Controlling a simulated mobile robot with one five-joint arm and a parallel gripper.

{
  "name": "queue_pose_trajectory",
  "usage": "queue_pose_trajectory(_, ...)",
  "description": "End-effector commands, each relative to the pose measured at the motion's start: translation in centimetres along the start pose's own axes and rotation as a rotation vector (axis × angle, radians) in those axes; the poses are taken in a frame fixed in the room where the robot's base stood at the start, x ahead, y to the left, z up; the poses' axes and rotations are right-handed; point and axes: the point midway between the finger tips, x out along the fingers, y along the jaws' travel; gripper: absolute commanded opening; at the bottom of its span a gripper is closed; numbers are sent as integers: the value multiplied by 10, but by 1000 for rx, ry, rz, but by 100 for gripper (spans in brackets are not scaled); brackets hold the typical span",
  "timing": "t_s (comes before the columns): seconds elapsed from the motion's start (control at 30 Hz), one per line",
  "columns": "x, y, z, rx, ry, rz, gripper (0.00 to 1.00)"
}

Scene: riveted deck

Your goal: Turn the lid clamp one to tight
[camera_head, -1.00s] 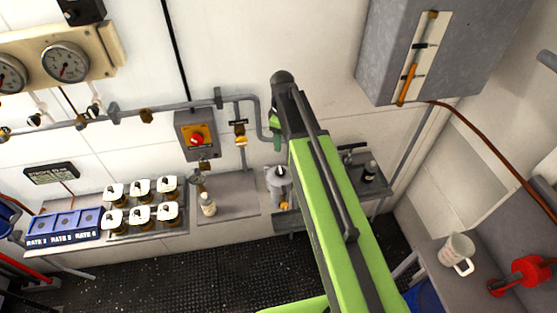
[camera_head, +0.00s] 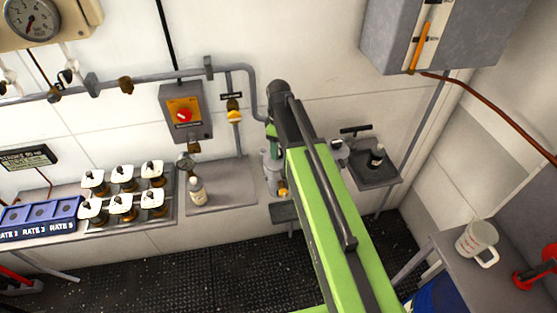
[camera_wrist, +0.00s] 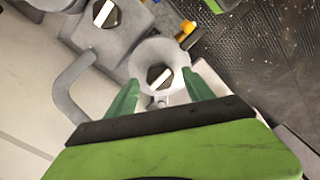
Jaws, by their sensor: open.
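In the wrist view, a dark knob with a white bar (camera_wrist: 159,77) sits on a round pale grey cap between my gripper's fingers. A second similar knob (camera_wrist: 106,13) is at the upper left on a grey housing. I cannot tell which is lid clamp one, as no label is readable. My gripper (camera_wrist: 160,84) is open, its green fingers either side of the round cap; contact is unclear. In the head view, a grey metal vessel (camera_head: 270,172) stands by the wall, partly hidden by my arm. One green finger shows just above it; the rest of the gripper is hidden.
A shelf holds a white bottle (camera_head: 197,191). A right-hand shelf (camera_head: 378,176) holds a dark bottle. A mug (camera_head: 476,238) stands on the right bench. The black floor (camera_head: 180,265) is clear.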

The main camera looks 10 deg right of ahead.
Motion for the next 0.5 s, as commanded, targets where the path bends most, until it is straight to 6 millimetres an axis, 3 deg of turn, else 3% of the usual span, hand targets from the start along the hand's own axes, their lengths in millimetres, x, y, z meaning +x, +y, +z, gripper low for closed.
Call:
queue_pose_trajectory(0.03, 14, 0, 0, 0, 0, 0, 61)
queue_pose_trajectory(0.1, 17, 0, 0, 0, 0, 0, 61)
queue_pose_trajectory(0.37, 15, 0, 0, -1, 0, 0, 61)
queue_pose_trajectory(0.5, 15, 0, -1, -1, 0, 0, 45)
